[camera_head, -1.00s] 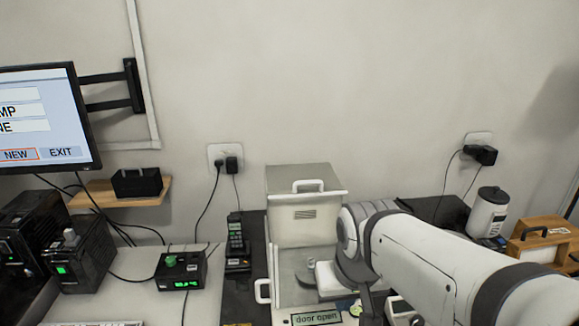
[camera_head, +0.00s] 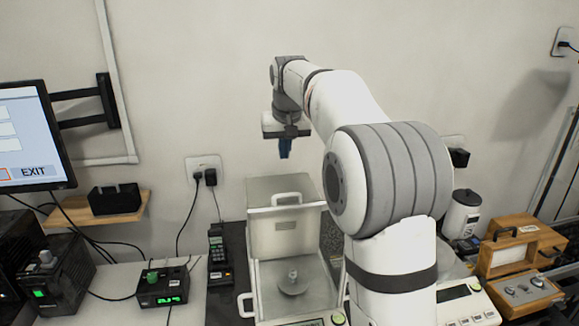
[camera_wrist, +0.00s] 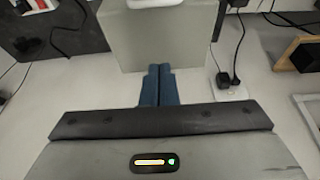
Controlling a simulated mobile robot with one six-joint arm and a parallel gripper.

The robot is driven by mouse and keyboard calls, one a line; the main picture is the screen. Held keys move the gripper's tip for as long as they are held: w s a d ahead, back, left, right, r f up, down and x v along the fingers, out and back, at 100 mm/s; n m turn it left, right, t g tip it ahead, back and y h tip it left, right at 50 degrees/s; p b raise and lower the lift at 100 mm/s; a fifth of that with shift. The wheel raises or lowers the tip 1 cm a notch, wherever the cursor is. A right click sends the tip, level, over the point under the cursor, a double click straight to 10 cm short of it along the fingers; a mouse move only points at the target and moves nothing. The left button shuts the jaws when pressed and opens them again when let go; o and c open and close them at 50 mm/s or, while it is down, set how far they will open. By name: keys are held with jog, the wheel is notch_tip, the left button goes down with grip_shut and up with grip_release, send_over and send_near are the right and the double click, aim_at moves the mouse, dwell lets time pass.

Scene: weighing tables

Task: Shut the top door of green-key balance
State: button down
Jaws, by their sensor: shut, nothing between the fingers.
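The balance (camera_head: 256,288) stands at the lower middle of the head view. Its glass-walled chamber shows a round weighing pan (camera_head: 293,286). A green key (camera_head: 338,319) shows at its front, at the bottom edge. A pale panel with a white handle (camera_head: 287,194), which looks like the top door (camera_head: 262,190), is at the upper rear of the chamber. In the wrist view a pale panel (camera_wrist: 178,45) with a white handle is beyond the fingers. My gripper (camera_head: 284,155) hangs above and behind the balance, blue fingers (camera_wrist: 158,72) shut and empty, apart from the door.
A monitor (camera_head: 28,140) and a shelf (camera_head: 98,203) are at the left. A small black box with a green display (camera_head: 164,290) stands left of the balance. A wooden-cased instrument (camera_head: 510,250) is at the right. My arm hides the area right of the balance.

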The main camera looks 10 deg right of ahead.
send_over(285, 203)
jog(key=w, duration=0.4)
notch_tip(285, 203, down, 8)
jog(key=shift+f+p, duration=0.1)
jog(key=shift+p, duration=0.2)
jog(key=shift+s+d+f, duration=0.1)
jog(key=shift+s+f, duration=0.2)
jog(key=shift+s, duration=1.15)
jog(key=shift+s+f, duration=0.3)
jog(key=shift+s, duration=0.15)
jog(key=shift+s, duration=0.1)
